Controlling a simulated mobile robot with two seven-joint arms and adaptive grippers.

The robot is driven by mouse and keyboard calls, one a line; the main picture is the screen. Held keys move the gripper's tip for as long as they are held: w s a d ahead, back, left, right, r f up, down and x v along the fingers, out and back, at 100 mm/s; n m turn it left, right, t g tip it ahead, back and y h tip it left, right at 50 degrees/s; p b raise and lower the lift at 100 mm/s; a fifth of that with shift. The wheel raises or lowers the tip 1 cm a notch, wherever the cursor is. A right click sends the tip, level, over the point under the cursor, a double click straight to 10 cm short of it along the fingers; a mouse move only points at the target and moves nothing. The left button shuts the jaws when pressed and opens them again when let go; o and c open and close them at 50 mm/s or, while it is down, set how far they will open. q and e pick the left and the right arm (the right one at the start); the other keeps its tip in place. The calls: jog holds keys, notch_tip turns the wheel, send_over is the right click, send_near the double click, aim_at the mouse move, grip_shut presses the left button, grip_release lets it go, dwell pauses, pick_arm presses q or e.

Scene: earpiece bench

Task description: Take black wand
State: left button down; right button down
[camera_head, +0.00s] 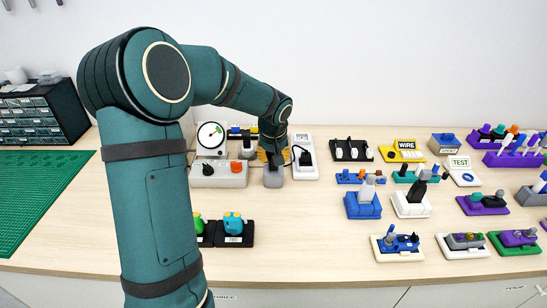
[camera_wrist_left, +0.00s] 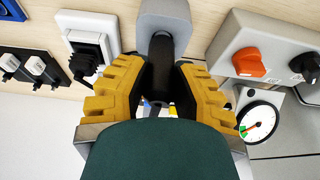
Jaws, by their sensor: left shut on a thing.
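My left gripper (camera_head: 272,157) reaches down to a small grey holder (camera_head: 273,178) on the bench. In the left wrist view, the yellow fingers of my left gripper (camera_wrist_left: 161,78) are closed around a black wand (camera_wrist_left: 162,58). The wand's far end meets the grey holder (camera_wrist_left: 165,14); I cannot tell whether it is still seated there. In the head view my gripper and arm hide most of the wand. My right gripper is not in view.
A grey box with an orange knob (camera_head: 236,168) and a round gauge (camera_head: 210,135) stand left of the holder. A white socket plate with a black plug (camera_head: 305,158) is close on the right. Several small modules fill the right side. A green mat (camera_head: 35,190) lies left.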

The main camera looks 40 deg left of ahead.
pick_arm(q)
notch_tip(320, 180, up, 10)
jog(key=p, duration=0.7)
jog(key=shift+r, duration=0.1)
